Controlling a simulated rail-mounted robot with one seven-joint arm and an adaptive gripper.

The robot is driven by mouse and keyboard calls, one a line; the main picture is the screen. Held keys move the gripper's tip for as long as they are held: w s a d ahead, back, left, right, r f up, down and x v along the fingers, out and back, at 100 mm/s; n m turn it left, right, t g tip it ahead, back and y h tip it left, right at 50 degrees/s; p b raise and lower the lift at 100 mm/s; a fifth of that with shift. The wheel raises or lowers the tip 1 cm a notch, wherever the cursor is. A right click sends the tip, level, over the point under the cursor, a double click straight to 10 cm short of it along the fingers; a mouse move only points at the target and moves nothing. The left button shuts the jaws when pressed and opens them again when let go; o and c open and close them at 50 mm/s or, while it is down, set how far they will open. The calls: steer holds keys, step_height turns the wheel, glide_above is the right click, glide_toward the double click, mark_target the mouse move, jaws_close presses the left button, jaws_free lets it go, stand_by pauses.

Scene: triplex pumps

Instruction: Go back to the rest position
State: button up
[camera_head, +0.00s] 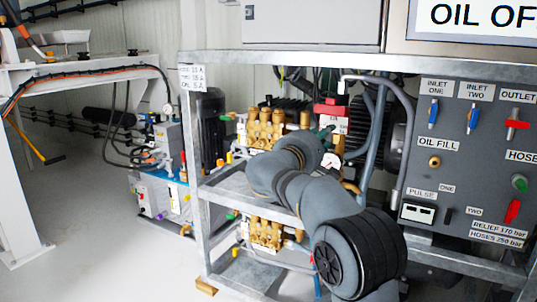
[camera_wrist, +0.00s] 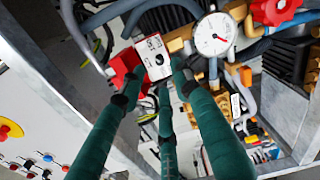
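My gripper (camera_wrist: 157,80) shows in the wrist view as long green fingers with dark joints. The fingertips stand apart, with nothing clearly held between them. Just beyond the tips is a white box with a black dial (camera_wrist: 154,58) and a red part (camera_wrist: 126,68) beside it. I cannot tell whether the fingers touch the box. In the head view my grey arm reaches into the pump frame (camera_head: 200,206), and a bit of my green gripper (camera_head: 326,134) shows below the red and white box (camera_head: 331,108). The arm hides most of the gripper there.
Brass pump heads (camera_head: 266,126) and a pressure gauge (camera_wrist: 213,34) are close to my gripper. The control panel (camera_head: 460,150) with coloured valve handles is at the right. A white bench (camera_head: 90,78) stands left. Open floor (camera_head: 100,215) lies before the frame's left side.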

steer(key=x, duration=0.6)
steer(key=shift+w+d, duration=0.1)
steer(key=shift+w, duration=0.1)
steer(key=shift+w+r+n+p, duration=0.15)
steer(key=shift+r+n+p, duration=0.2)
steer(key=shift+p, duration=0.45)
steer(key=n+p, duration=0.2)
steer(key=shift+r+n, duration=0.1)
steer(key=shift+n, duration=0.25)
steer(key=n+p, duration=0.4)
steer(key=shift+p, duration=0.35)
steer(key=n+p, duration=0.4)
steer(key=p, duration=0.1)
steer(key=shift+s+n, duration=0.2)
steer(key=shift+n, duration=0.2)
steer(key=v, duration=1)
steer(key=shift+f, duration=0.4)
steer(key=shift+f, duration=0.1)
